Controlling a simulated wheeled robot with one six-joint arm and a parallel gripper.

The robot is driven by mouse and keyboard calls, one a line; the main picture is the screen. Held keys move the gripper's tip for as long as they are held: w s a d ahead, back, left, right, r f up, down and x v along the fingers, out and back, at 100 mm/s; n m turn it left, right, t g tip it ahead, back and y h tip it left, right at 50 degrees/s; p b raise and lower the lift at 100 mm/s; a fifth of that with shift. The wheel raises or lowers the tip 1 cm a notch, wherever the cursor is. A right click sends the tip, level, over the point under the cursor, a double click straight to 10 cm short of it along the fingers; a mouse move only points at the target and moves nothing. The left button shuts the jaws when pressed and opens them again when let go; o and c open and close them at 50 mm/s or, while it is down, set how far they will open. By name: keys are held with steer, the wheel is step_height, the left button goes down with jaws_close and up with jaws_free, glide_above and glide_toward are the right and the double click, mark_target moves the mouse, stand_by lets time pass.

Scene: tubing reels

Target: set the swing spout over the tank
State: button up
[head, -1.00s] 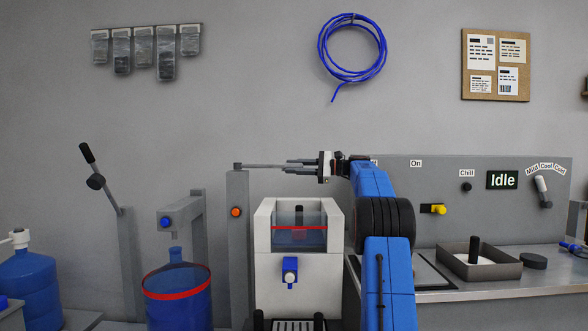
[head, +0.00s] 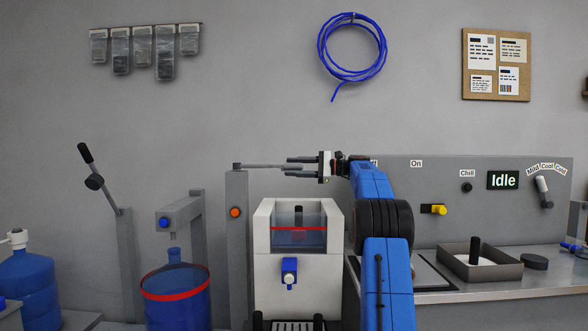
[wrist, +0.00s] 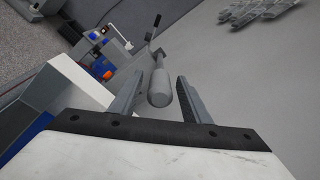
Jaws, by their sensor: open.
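The swing spout (head: 262,166) is a thin grey arm reaching right from the top of a grey post (head: 237,215). In the head view it lies above the left part of the tank (head: 262,235), a white box with a clear front and a red line; depth is hard to judge. My gripper (head: 287,166) points left, with its open fingers above and below the spout's free end in the picture. In the wrist view the rounded end of the spout (wrist: 160,88) lies between the spread fingers of my gripper (wrist: 158,96), with gaps on both sides.
A blue bottle in a red-rimmed blue vessel (head: 178,300) stands left under a grey dispenser arm (head: 180,215). A black-handled lever (head: 98,172) stands farther left. A panel reading Idle (head: 502,180) and a counter with a tray (head: 480,265) are right.

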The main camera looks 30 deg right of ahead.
steer(key=v, duration=1.7)
steer(key=shift+s+d, duration=0.15)
steer(key=shift+a, duration=0.2)
steer(key=c, duration=0.8)
steer(key=shift+m+t+h, duration=0.3)
steer(key=shift+m+h, duration=0.3)
steer(key=shift+m, duration=0.2)
steer(key=x, duration=0.4)
steer(key=shift+d+f, duration=0.1)
jaws_close()
steer(key=w+a+f+m+t+h, duration=0.2)
steer(key=w+a+f+m+h, duration=0.7)
steer(key=w+m+h, duration=0.5)
steer(key=s+a+r+m+t+h, duration=0.1)
steer(key=s+a+r+m+h, duration=0.1)
steer(key=s+a+m+h, duration=0.65)
steer(key=s+a+r+m+h, duration=0.25)
steer(key=s+a+h, duration=0.2)
steer(key=s, duration=0.65)
steer(key=shift+y, duration=0.4)
steer(key=x, duration=1.4)
steer(key=shift+w+a, duration=0.15)
